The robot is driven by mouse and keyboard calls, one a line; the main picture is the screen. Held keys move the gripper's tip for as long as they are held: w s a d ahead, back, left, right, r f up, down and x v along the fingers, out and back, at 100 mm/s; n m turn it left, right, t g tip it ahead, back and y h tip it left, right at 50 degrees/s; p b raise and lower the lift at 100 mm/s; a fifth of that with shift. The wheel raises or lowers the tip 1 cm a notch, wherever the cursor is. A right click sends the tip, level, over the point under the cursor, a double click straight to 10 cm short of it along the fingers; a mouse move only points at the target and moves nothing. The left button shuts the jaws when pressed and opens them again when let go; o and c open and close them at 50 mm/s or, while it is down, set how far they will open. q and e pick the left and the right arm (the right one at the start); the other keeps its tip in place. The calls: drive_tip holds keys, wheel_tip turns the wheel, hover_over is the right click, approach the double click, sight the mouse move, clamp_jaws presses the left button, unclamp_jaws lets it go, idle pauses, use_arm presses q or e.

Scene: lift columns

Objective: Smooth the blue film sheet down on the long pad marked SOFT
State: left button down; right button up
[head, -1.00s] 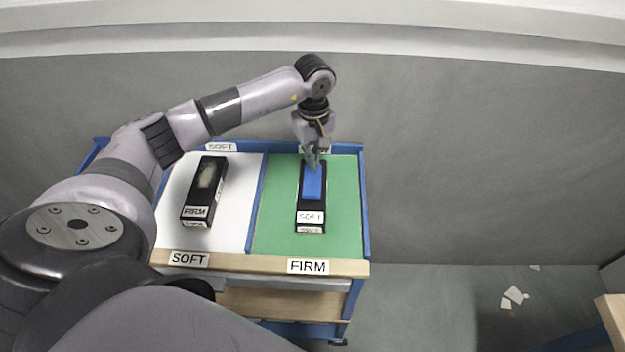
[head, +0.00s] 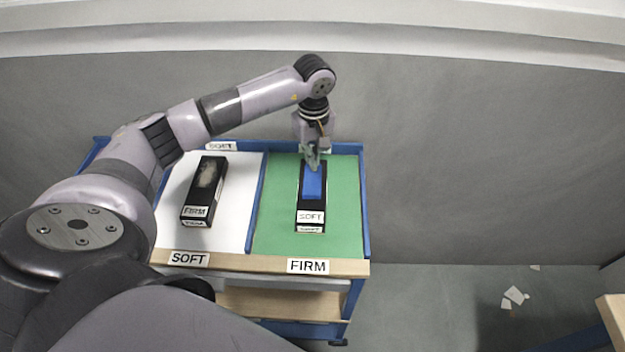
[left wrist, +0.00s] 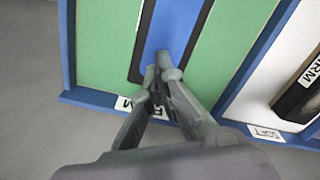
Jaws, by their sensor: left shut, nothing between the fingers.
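The blue film sheet (head: 313,184) lies on the long black pad marked SOFT (head: 311,216), covering its far and middle part. It also shows in the left wrist view (left wrist: 181,22). The pad rests on the green half of the cart top, the side whose front edge reads FIRM. My left gripper (head: 313,165) points down at the far end of the sheet. Its fingers are shut with nothing between them, and the tips (left wrist: 163,70) appear at the sheet's end. I cannot tell whether they touch it. My right gripper is not in view.
A second black pad marked FIRM (head: 204,190), with a pale patch on top, lies on the white half (head: 233,222) of the cart top. A blue rim (head: 366,215) borders the cart, and a blue divider parts the halves. Paper scraps (head: 514,295) lie on the floor at right.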

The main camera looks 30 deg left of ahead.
use_arm(q)
drive_tip(key=shift+f, duration=0.2)
idle(0.6)
drive_tip(key=shift+f+b, duration=0.8)
drive_tip(key=shift+s+f, duration=0.1)
idle(0.9)
wheel_tip(320, 180, up, 9)
drive_tip(key=p, duration=0.4)
drive_tip(key=shift+f, duration=0.2)
idle(0.3)
